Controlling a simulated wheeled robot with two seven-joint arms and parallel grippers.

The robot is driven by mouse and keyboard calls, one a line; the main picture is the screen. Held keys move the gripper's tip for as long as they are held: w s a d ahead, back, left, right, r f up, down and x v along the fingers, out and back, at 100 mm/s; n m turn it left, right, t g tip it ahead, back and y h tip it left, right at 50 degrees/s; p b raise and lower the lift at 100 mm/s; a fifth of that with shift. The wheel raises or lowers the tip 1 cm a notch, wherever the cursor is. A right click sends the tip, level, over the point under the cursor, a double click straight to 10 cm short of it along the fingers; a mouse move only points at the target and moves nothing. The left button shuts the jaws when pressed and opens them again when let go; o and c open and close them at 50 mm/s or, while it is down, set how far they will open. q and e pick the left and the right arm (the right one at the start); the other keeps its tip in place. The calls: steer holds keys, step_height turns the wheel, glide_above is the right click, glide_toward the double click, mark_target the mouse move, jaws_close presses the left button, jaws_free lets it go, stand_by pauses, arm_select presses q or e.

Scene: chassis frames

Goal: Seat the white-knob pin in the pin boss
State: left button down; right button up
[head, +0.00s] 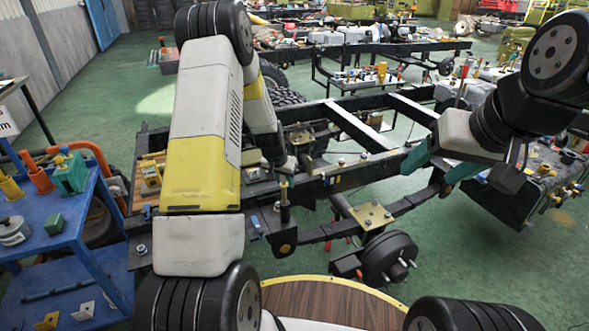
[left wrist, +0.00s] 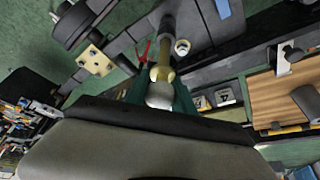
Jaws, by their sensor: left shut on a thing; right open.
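The white-knob pin (left wrist: 160,95) is in my left gripper (left wrist: 159,88), between its green fingers. Below the knob is a brass-coloured part, in line with a dark grey cylinder. I cannot tell whether that cylinder is the pin's shaft or a post beneath it. A light-rimmed ring (left wrist: 182,47) lies beside it; I cannot tell whether it is the pin boss. In the head view, my left forearm mostly hides the left gripper; a dark upright post (head: 285,210) with an olive top stands below it. My right gripper (head: 437,163) is open and empty above the chassis's right part.
The black chassis frame (head: 345,125) spans the middle. A brass plate (head: 372,216) and a hub (head: 388,258) are on its near side. A blue cart (head: 60,215) with tools stands at left. A round wood-topped surface (head: 330,300) is at the front.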

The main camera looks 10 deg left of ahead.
mark_target(285, 194)
arm_select(q)
steer(key=shift+f, duration=3.25)
stand_by(0.9)
steer(key=c, duration=1)
jaws_free()
steer(key=shift+r, duration=0.2)
steer(key=shift+r, duration=1.35)
steer(key=shift+r, duration=2.5)
